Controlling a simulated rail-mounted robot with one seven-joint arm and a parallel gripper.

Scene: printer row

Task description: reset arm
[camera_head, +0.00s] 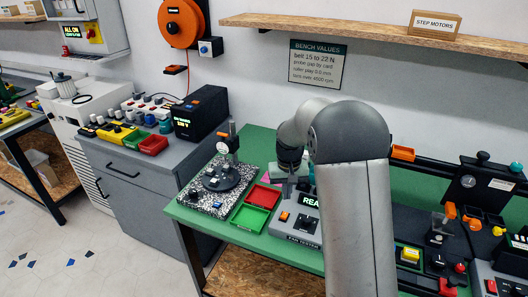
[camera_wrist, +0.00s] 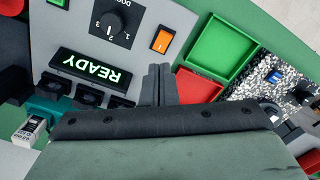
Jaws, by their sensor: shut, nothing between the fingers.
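My gripper (camera_wrist: 158,84) shows in the wrist view with its two dark fingers together and nothing between them. It points down over the fan tester (camera_wrist: 92,70), beside the red tray (camera_wrist: 196,87). The fan tester (camera_head: 298,222) shows a "READY" display, partly covered by my arm.
A red tray (camera_head: 263,196) and a green tray (camera_head: 250,218) lie left of the tester. A speckled plate (camera_head: 205,203) with a dial gauge stands further left. Black printer equipment (camera_head: 485,185) stands at the right. A shelf (camera_head: 350,30) runs above.

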